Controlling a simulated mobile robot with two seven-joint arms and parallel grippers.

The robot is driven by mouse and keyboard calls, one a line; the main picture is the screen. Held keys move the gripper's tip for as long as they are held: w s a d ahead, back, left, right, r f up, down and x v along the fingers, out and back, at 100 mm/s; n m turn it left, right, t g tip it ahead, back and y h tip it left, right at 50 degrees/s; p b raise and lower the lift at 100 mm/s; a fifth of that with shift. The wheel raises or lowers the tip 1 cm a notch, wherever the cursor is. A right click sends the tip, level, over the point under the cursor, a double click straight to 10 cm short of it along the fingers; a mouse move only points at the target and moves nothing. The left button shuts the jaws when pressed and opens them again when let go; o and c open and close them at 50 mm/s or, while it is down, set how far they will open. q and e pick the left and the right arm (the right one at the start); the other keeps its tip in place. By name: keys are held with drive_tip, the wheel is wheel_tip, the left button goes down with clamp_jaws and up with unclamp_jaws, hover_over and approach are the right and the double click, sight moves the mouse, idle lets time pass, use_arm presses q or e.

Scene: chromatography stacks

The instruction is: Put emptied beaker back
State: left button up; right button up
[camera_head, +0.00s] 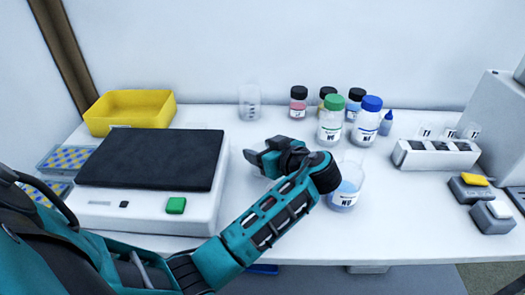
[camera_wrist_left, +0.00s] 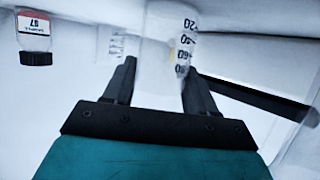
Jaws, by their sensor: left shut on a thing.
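My left gripper (camera_head: 258,158) is low over the middle of the bench, beside the balance. It is shut on a clear graduated beaker (camera_wrist_left: 165,50), which shows between the fingers (camera_wrist_left: 158,88) in the left wrist view. No liquid shows in this beaker. In the head view I cannot make it out clearly against the white bench. Another clear graduated beaker (camera_head: 249,102) stands at the back of the bench; it also shows in the left wrist view (camera_wrist_left: 117,46). A labelled beaker with blue liquid (camera_head: 345,190) stands right of my left wrist. My right gripper is not in view.
A balance (camera_head: 205,205) with a black top (camera_head: 155,160) stands left of the gripper. A yellow bin (camera_head: 130,108) is behind it. Several capped bottles, including a green-capped one (camera_head: 331,120), crowd the back right. A white rack (camera_head: 436,157) stands farther right.

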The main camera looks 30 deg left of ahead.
use_arm(q)
drive_tip(key=shift+f, duration=0.1)
drive_tip(key=o, duration=1.1)
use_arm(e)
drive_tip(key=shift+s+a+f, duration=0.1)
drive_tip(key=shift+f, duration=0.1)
